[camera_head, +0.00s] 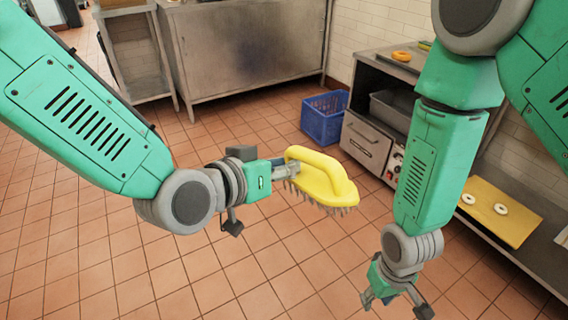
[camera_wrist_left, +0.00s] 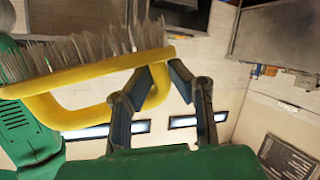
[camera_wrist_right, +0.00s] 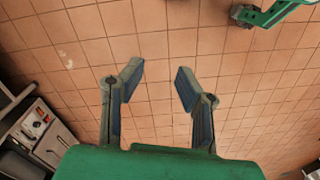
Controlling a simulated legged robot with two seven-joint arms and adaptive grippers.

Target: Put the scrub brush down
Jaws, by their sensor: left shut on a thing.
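The yellow scrub brush (camera_head: 322,178) with grey bristles is held up in the air over the tiled floor, bristles facing down in the head view. My left gripper (camera_head: 290,170) is shut on its handle. In the left wrist view the brush (camera_wrist_left: 75,77) crosses the upper left, and the left gripper's fingers (camera_wrist_left: 160,82) close around the yellow handle. My right gripper (camera_head: 395,300) hangs low at the right with nothing in it. In the right wrist view its fingers (camera_wrist_right: 158,80) are spread apart above bare floor tiles.
A blue crate (camera_head: 324,118) stands on the floor beside the steel oven counter (camera_head: 365,145). A yellow board (camera_head: 515,225) with two pale rings lies on a low surface at the right. A metal cabinet (camera_head: 245,45) stands at the back. The middle floor is clear.

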